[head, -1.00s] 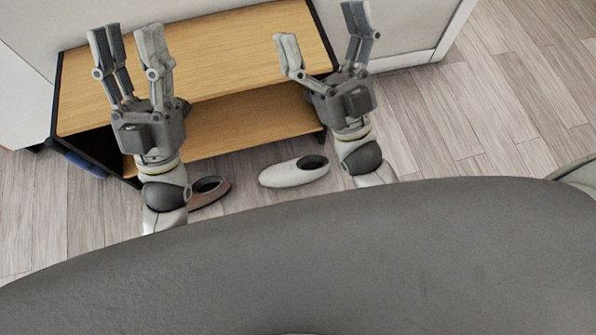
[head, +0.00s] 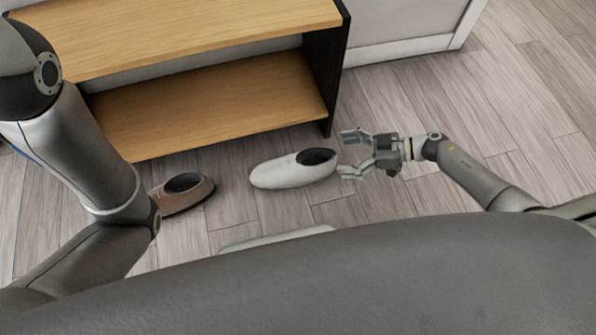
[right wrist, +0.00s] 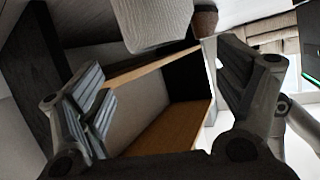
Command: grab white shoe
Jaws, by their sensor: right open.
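The white shoe (head: 282,173) lies on the floor in front of the shelf in the head view, with its dark opening toward the right. My right gripper (head: 346,154) is open at the right end of the shoe, low near the floor, its fingers pointing left toward the shoe. I cannot tell whether it touches the shoe. In the right wrist view a pale textured shape, which looks like the white shoe (right wrist: 150,22), shows at the top between the open fingers (right wrist: 165,88). My left arm shows at the left of the head view, but its gripper is not seen.
A brown shoe (head: 198,197) lies left of the white shoe, beside my left arm. A wooden shelf with a black side panel (head: 326,70) stands behind both shoes. The floor (head: 450,110) to the right is clear.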

